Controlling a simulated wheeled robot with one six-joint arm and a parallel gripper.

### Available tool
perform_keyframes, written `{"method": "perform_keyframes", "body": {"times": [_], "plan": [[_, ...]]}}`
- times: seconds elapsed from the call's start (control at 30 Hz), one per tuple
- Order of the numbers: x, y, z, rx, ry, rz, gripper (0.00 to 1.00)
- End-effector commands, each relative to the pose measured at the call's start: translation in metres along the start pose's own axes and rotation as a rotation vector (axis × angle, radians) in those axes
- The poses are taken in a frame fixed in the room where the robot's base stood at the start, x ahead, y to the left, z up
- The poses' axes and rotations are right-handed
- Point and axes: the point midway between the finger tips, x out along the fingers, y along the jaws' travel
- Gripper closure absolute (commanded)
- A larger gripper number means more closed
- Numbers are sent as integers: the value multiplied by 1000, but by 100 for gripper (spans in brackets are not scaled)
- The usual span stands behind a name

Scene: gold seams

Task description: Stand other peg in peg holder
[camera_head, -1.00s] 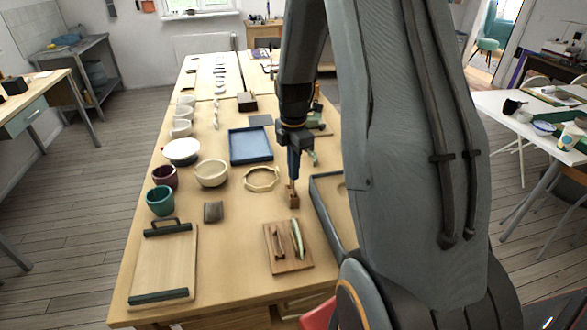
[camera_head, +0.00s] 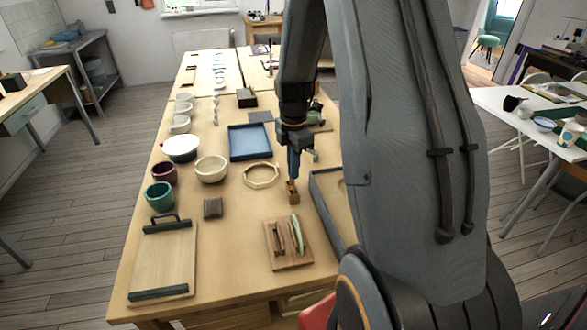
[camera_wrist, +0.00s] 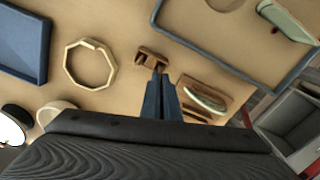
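A small brown wooden block (camera_head: 292,197), which looks like the peg holder, stands on the table directly below my gripper (camera_head: 293,177). It also shows in the wrist view (camera_wrist: 147,57), with a darker gap along it. In the wrist view my gripper (camera_wrist: 160,76) has its two dark blue fingers close together, tips at the block's near right end. Brown wood shows at the tips, but I cannot tell whether a peg is between them. A wooden board (camera_head: 275,264) nearer the table's front carries a slim brown wooden piece (camera_head: 279,238) and a pale green-edged piece (camera_head: 297,236).
A dark-rimmed tray (camera_head: 322,206) lies right of the block. An octagonal wooden ring (camera_head: 261,185), a blue tray (camera_head: 232,146) and a cream bowl (camera_head: 211,159) lie left of it. A handled board (camera_head: 144,264) lies front left.

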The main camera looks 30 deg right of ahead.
Motion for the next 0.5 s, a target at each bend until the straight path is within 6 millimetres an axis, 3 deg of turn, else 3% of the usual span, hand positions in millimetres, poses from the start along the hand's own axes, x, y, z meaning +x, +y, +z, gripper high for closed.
{"method": "perform_keyframes", "body": {"times": [0.5], "plan": [[11, 0, 0, 0, 0, 0, 100]]}}
